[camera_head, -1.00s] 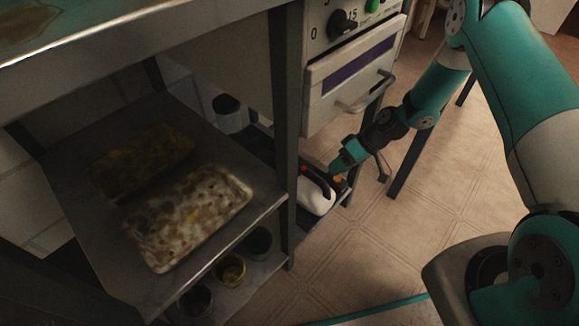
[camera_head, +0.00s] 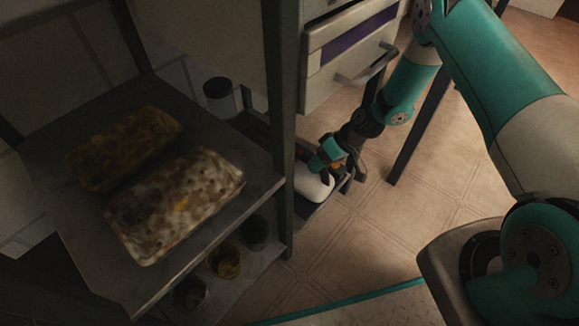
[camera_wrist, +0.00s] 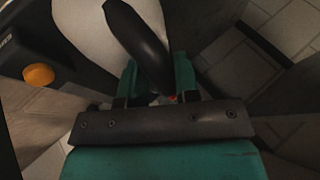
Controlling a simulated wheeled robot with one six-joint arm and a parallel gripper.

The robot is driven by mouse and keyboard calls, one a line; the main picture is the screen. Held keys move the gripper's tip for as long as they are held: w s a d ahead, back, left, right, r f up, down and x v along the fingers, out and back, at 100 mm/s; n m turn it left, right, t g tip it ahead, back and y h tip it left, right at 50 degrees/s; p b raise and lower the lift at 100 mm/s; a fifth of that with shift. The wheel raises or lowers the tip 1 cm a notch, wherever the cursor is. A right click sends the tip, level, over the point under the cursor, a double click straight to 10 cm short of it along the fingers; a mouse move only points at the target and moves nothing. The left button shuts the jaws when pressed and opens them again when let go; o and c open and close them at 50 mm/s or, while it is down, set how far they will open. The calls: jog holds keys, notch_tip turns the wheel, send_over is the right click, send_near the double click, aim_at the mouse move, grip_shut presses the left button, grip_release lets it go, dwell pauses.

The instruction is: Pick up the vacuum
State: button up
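The vacuum, a small white-bodied unit with dark parts, sits low on the bottom shelf under the drawer unit; its white body (camera_head: 314,187) shows in the head view. In the wrist view the white body (camera_wrist: 88,30) is at the top and its curved black handle (camera_wrist: 138,40) reaches down between the fingers. My gripper (camera_head: 322,165) is low over the vacuum, partly hiding it. In the wrist view my gripper (camera_wrist: 157,82) has its green fingers apart, one on each side of the handle. Firm contact with the handle cannot be seen.
An orange knob (camera_wrist: 38,75) on a dark part shows left in the wrist view. A drawer unit (camera_head: 350,55) is above and behind the arm. A metal shelf (camera_head: 250,190) with two speckled blocks stands left, with small pots below. Tiled floor (camera_head: 400,215) is free at right.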

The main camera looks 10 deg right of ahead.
grip_shut()
dwell(1.1)
jog(key=shift+r, duration=0.1)
